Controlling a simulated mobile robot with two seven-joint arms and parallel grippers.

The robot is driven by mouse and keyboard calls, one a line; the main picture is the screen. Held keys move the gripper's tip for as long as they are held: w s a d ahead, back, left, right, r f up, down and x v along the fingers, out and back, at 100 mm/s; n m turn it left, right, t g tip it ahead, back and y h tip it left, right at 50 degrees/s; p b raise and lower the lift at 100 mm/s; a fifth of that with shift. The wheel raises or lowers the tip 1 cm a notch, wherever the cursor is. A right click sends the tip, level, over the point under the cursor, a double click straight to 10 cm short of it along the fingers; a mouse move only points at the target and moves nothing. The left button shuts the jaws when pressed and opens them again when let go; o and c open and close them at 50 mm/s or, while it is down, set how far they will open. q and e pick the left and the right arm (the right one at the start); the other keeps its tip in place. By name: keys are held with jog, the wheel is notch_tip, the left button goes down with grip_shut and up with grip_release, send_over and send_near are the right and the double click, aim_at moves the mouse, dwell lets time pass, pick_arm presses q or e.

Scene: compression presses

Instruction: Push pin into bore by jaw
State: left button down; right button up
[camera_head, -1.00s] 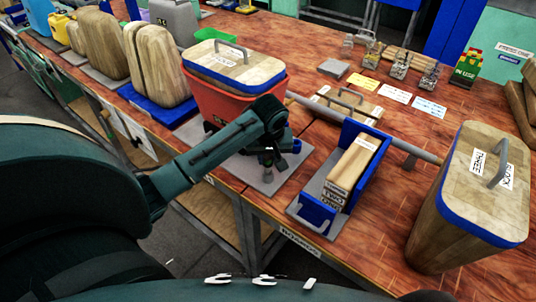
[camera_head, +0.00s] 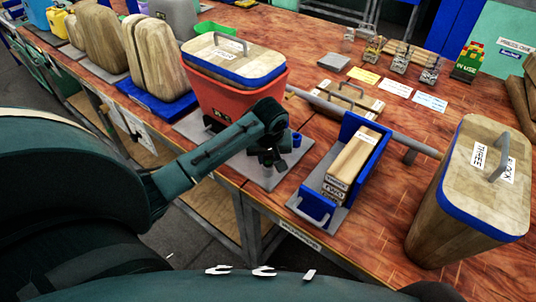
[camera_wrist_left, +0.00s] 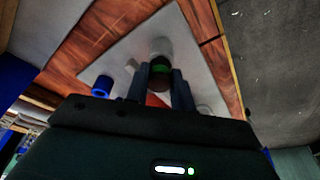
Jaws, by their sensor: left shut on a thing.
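My left gripper (camera_head: 268,168) is low over a grey plate (camera_head: 297,168) at the bench's front edge, pointing down. In the left wrist view its two fingers (camera_wrist_left: 160,88) are closed about a dark pin with a green band (camera_wrist_left: 160,66). The pin's far end meets a pale round piece (camera_wrist_left: 159,46) on the plate; I cannot tell whether it sits inside a bore there. In the head view the gripper mostly hides the pin. A blue ring-shaped part (camera_head: 296,139) stands on the plate beside the gripper. My right gripper is not in view.
A red hopper (camera_head: 235,103) with a wooden lid stands just behind the gripper. A blue tray (camera_head: 318,208) holding wooden blocks is to the right, with a large wooden block (camera_head: 470,200) beyond. Cards (camera_head: 397,88) and small metal fixtures lie farther back.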

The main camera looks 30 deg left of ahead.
pick_arm(q)
jog(key=shift+f, duration=0.25)
jog(key=c, duration=1.6)
grip_release()
jog(key=shift+c, duration=0.2)
jog(key=o, duration=0.5)
jog(key=shift+d, duration=0.2)
jog(key=v, duration=1.3)
jog(key=shift+s+a, duration=0.1)
jog(key=shift+a, duration=0.25)
